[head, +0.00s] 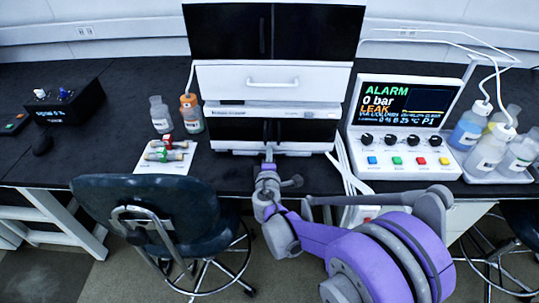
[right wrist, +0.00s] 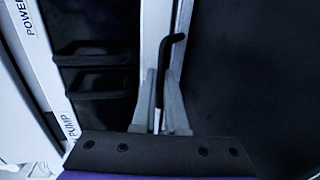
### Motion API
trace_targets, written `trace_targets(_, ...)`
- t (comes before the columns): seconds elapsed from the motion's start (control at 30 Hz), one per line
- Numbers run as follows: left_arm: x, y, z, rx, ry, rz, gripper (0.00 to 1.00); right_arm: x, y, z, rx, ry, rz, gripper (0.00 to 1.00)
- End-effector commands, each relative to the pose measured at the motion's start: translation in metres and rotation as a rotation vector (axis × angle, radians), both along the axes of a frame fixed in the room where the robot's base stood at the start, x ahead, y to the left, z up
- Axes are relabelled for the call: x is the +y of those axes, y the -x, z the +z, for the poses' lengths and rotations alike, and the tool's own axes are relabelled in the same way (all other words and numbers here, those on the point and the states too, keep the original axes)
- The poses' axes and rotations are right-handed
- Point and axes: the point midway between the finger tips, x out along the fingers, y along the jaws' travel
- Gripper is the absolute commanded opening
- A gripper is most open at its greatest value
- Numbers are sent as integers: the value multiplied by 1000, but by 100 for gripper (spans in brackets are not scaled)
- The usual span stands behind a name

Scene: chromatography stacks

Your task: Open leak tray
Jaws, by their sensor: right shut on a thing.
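The leak tray (head: 305,147) is the thin white front at the bottom of the instrument stack, just above the bench top. In the right wrist view its pale strip (right wrist: 153,35) runs upright between dark surfaces. My right gripper (head: 269,158) is at the tray's front edge. In the right wrist view its two grey fingers (right wrist: 160,100) are closed around a dark bent handle (right wrist: 172,55). Some of the handle is hidden between the fingers. I cannot tell from the frames how far the tray is pulled out. My left gripper is not in view.
The alarm unit (head: 402,130) stands right of the stack, its screen reading ALARM, 0 bar, LEAK. Bottles (head: 469,127) stand in a tray far right. A chair (head: 145,205) stands in front.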

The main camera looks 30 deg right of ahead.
Motion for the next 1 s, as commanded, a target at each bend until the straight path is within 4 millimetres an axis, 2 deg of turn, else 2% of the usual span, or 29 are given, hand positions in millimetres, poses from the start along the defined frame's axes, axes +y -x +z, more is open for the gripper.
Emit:
trace_targets(0.53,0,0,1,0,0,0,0,4,5,0,0,0,1,0)
trace_targets(0.67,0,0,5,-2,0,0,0,19,27,1,0,-1,4,0)
trace_targets(0.9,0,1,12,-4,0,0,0,54,83,1,0,-2,6,0)
trace_targets(1.0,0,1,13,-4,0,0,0,62,98,0,-1,-1,5,0)
